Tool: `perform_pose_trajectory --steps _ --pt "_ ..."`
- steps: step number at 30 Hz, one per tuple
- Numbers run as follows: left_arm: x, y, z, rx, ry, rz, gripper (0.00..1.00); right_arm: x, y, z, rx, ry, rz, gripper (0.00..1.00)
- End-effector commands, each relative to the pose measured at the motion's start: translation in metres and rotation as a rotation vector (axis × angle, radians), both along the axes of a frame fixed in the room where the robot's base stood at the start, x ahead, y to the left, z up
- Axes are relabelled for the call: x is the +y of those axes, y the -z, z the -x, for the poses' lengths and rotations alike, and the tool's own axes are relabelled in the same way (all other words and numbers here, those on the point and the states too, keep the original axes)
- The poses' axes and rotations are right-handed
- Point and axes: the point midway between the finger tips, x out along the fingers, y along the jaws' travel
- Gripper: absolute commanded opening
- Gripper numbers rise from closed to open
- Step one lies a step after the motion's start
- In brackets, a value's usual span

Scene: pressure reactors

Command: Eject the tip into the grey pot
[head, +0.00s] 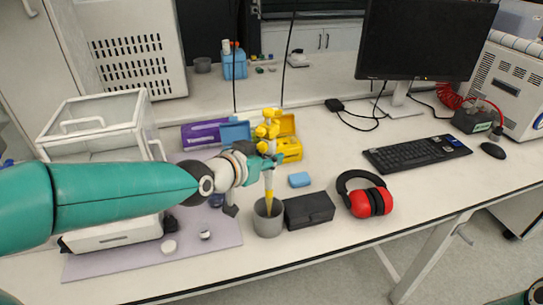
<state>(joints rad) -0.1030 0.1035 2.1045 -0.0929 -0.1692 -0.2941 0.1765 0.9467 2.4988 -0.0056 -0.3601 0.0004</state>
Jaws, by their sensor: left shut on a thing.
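My left gripper (265,163) is shut on a yellow and white pipette (268,132), held upright above the bench. The pipette's yellow lower end, with the tip (269,200), points down into the mouth of the grey pot (267,225). The very end of the tip is hidden or too small to make out inside the pot. The grey pot stands upright on the bench near the front edge. My right gripper is not in view; only a bit of my right arm shows at the bottom right corner.
A black case (309,210) stands right beside the pot. Red ear muffs (369,196), a blue block (299,180), a keyboard (417,153) and a monitor (425,40) lie to the right. A purple box (203,135) and yellow box (290,148) are behind. A glass-walled balance (95,122) stands left.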

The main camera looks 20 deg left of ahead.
Motion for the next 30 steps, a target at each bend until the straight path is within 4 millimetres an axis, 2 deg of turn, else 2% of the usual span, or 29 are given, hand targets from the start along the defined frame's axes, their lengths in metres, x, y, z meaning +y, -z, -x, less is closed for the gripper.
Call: perform_pose_trajectory --steps 11,30 --pt "0.0 -0.008 0.0 -0.002 -0.001 0.0 0.0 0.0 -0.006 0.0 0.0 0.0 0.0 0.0" --pt "0.001 -0.083 0.0 -0.002 -0.003 0.002 0.0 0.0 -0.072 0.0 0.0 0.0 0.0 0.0"
